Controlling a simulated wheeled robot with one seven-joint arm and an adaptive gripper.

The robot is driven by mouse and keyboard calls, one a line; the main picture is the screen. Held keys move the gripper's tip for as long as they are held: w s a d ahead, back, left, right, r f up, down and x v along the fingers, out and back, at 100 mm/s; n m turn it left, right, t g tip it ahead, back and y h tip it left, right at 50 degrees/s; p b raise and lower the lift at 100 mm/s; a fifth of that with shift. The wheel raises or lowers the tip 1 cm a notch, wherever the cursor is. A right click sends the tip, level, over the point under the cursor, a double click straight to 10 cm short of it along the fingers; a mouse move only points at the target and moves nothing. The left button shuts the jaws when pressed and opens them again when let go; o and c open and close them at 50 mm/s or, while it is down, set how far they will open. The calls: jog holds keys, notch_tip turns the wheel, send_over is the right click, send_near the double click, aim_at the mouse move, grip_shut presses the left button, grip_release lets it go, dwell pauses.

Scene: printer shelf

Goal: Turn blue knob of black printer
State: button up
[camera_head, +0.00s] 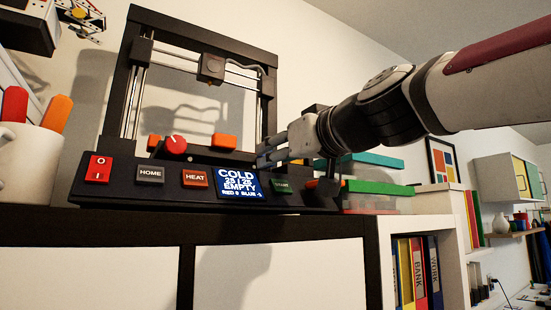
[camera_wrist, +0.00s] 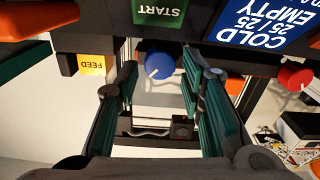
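The black printer (camera_head: 130,190) stands on a dark-edged shelf, its sloped front panel bearing buttons and a lit display (camera_head: 238,184). The display reads COLD, 25 | 25, EMPTY, RED 0 BLUE and a small last figure. The blue knob (camera_wrist: 160,66) shows in the wrist view, with a white mark, between the fingertips of my gripper (camera_wrist: 160,70). The fingers are spread, with a gap on each side of the knob; I see no contact. In the head view my gripper (camera_head: 292,160) is over the panel's right part and hides the blue knob.
A red knob (camera_head: 175,144) is at the printer's left, near orange blocks. The START button (camera_wrist: 160,12) and yellow FEED button (camera_wrist: 93,64) lie close to my fingers. Stacked boxes (camera_head: 373,162) stand right of the printer. A white mug (camera_head: 28,165) is at the left.

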jog(key=shift+x, duration=1.2)
grip_shut()
jog(key=shift+m, duration=0.3)
jog(key=m, duration=0.3)
jog(key=shift+b, duration=0.3)
jog(key=shift+m, duration=2)
